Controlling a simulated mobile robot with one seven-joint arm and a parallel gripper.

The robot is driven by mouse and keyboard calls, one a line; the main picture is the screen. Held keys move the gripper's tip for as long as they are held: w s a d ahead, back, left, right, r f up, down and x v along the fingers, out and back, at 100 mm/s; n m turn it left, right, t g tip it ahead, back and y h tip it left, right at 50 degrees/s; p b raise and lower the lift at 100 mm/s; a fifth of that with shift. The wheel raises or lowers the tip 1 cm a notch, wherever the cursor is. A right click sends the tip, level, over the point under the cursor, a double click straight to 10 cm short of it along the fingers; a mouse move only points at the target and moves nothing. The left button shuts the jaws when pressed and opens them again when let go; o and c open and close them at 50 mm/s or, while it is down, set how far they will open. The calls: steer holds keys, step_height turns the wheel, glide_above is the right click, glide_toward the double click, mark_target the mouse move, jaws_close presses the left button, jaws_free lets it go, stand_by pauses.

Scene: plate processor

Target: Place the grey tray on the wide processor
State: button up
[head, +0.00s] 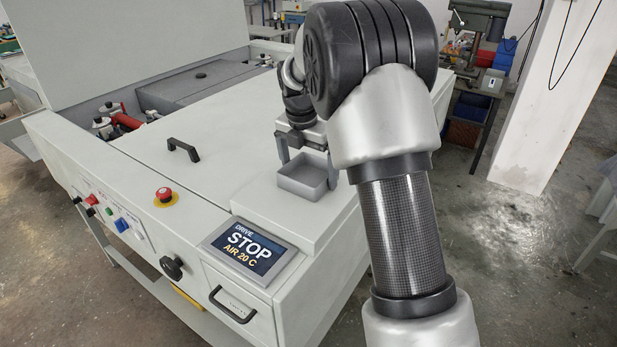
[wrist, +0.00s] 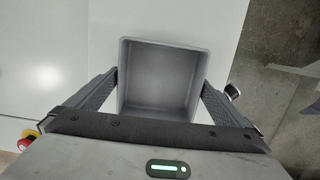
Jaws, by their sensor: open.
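The grey tray (head: 303,178) is a small open square box. It sits upright on the raised light-coloured top at the right end of the wide processor (head: 240,130). In the wrist view the empty tray (wrist: 160,75) lies between the two fingers of my gripper (wrist: 158,92). My gripper is open, with one finger on each side of the tray. In the head view my gripper (head: 303,158) is right at the tray, coming from above. I cannot tell whether the fingers touch its walls.
The processor front carries a red stop button (head: 165,194), a display reading STOP (head: 240,246) and a drawer handle (head: 232,306). A black handle (head: 183,150) stands on its flat cover. A white pillar (head: 550,90) and a drill press (head: 482,30) stand at the back right.

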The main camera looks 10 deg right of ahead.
steer(key=shift+f, duration=0.1)
steer(key=shift+c, duration=0.4)
steer(key=c, duration=0.7)
steer(key=shift+c, duration=0.3)
